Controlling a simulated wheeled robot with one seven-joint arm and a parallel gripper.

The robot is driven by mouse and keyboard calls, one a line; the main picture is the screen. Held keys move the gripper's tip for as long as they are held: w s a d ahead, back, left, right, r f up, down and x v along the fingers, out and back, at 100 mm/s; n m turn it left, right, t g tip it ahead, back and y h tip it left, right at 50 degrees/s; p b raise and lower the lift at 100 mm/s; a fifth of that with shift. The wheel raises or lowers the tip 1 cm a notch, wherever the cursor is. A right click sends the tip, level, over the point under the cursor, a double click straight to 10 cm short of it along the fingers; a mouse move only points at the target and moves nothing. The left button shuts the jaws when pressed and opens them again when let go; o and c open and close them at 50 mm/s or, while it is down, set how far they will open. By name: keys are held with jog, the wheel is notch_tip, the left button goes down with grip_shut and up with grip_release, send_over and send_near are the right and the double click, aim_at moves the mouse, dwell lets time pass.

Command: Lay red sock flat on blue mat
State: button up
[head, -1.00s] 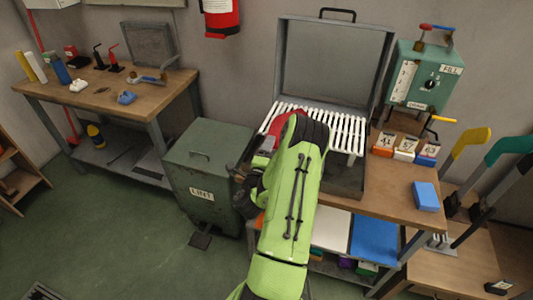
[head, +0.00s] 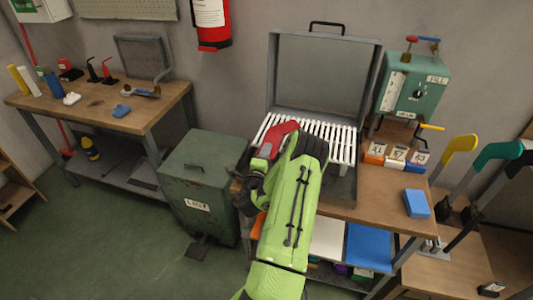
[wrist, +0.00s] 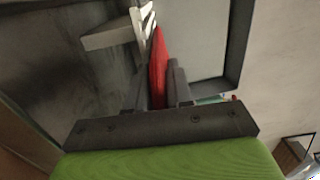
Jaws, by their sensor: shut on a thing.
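The red sock (head: 284,131) shows beside my lime-green arm, in front of the white slats of the open grey box. In the wrist view the red sock (wrist: 158,62) stands edge-on between the two grey fingers of my gripper (wrist: 160,90), which are shut on it. In the head view my gripper (head: 262,158) is partly hidden by my own arm. The blue mat (head: 368,247) lies flat on the lower shelf under the right bench, next to a white mat, and its near part is bare.
The open grey box (head: 325,75) with white slats (head: 335,135) stands on the right bench. A green bin (head: 205,165) stands left of that bench. A blue block (head: 417,203) and small numbered boxes (head: 397,155) lie to the right. Green floor is clear at left.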

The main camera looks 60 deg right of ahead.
grip_shut()
notch_tip(320, 180, up, 5)
jog(key=p, duration=0.5)
jog(key=shift+r, duration=0.1)
